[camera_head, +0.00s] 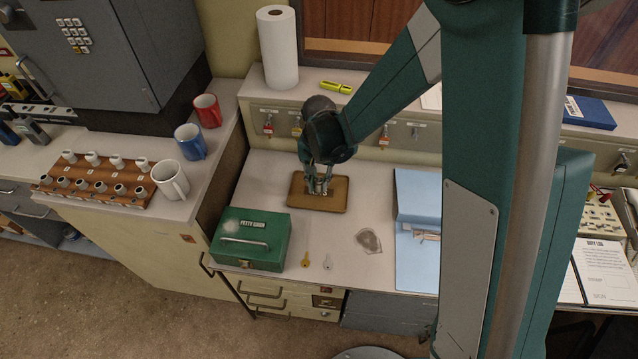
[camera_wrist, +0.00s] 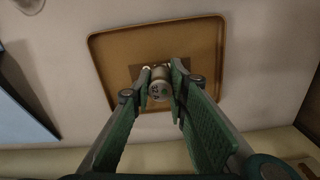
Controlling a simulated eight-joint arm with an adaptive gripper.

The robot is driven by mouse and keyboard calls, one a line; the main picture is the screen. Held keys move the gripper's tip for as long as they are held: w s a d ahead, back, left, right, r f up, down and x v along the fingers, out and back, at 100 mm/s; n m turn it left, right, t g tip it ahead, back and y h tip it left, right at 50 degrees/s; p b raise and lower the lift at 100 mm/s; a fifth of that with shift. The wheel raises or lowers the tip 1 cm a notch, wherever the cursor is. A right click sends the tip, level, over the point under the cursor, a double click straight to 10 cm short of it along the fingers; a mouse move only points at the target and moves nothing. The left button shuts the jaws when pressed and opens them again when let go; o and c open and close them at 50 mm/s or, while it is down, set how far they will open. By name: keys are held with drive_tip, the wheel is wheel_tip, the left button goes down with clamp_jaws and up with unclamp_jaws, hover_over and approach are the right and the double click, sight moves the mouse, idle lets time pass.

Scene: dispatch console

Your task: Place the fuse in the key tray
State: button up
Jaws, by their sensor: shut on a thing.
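The key tray (camera_head: 338,204) is a shallow brown tray with a raised rim on the desk, and it fills the upper middle of the wrist view (camera_wrist: 103,52). My gripper (camera_head: 319,190) points down over the tray. In the wrist view its two fingers (camera_wrist: 161,88) are shut on a small pale cylinder, the fuse (camera_wrist: 160,90), with dark printing on its end. The fuse is within the tray's outline, over a darker patch of the tray floor. I cannot tell whether it touches the floor. In the head view the fingers mostly hide the fuse.
A green cash box (camera_head: 251,240) stands front left of the tray. A brass key (camera_head: 306,259), a silver key (camera_head: 328,262) and a clear bag (camera_head: 369,241) lie in front. A blue folder (camera_head: 418,215) is at the right. A white paper roll (camera_head: 277,48) stands on the shelf behind.

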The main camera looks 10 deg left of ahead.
sight(319, 180)
drive_tip(key=shift+f, duration=0.2)
drive_tip(key=o, duration=0.9)
drive_tip(key=shift+r, duration=0.25)
wheel_tip(319, 180, up, 12)
drive_tip(key=p, duration=0.2)
idle(0.8)
drive_tip(key=shift+d, duration=0.1)
